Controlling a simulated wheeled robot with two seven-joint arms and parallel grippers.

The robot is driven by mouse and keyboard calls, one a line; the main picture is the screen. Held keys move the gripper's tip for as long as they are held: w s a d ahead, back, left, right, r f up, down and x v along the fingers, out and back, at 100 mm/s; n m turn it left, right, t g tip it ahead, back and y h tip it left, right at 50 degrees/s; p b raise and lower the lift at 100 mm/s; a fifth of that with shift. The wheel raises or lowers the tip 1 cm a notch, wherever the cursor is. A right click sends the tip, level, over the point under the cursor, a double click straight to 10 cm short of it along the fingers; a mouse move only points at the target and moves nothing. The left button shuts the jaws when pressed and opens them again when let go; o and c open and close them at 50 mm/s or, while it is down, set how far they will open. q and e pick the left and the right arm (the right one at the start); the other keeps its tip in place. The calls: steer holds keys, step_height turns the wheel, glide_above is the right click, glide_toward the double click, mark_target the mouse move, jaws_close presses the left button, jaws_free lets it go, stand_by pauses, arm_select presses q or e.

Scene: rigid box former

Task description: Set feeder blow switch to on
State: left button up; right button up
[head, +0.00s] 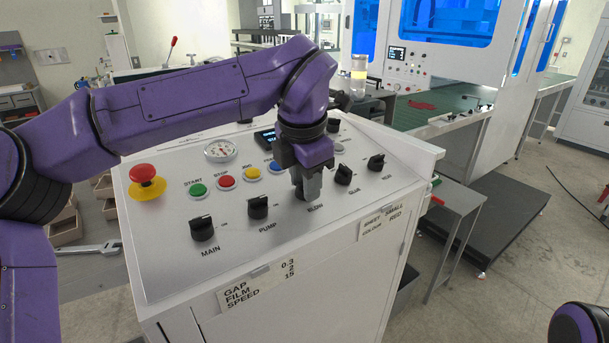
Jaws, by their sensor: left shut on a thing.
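The feeder's sloped white control panel (160,262) carries a row of black rotary switches with labels below them. My left gripper (308,190) points down onto the panel at the switch position above the label that reads BLOW. It is shut on the blow switch, which the fingers hide, so I cannot tell which way its pointer faces. The main switch (203,228) and pump switch (258,207) are to the left of the gripper. The glue switch (343,174) and one more black switch (376,162) are to its right. My right gripper is out of view.
A red emergency button (143,173) on a yellow base sits at the panel's left. Green (198,191), red (227,182) and yellow (252,174) buttons and a round gauge (220,150) lie behind the switches. A grey side table (457,200) stands right of the cabinet.

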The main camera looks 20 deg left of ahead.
mark_target(305, 208)
arm_select(q)
steer(key=shift+f, duration=0.3)
steer(key=o, duration=1)
steer(key=shift+w+d+r, duration=0.1)
steer(key=shift+d, duration=0.05)
steer(key=v, duration=1)
steer(key=shift+r, duration=0.25)
steer(key=shift+w, duration=0.1)
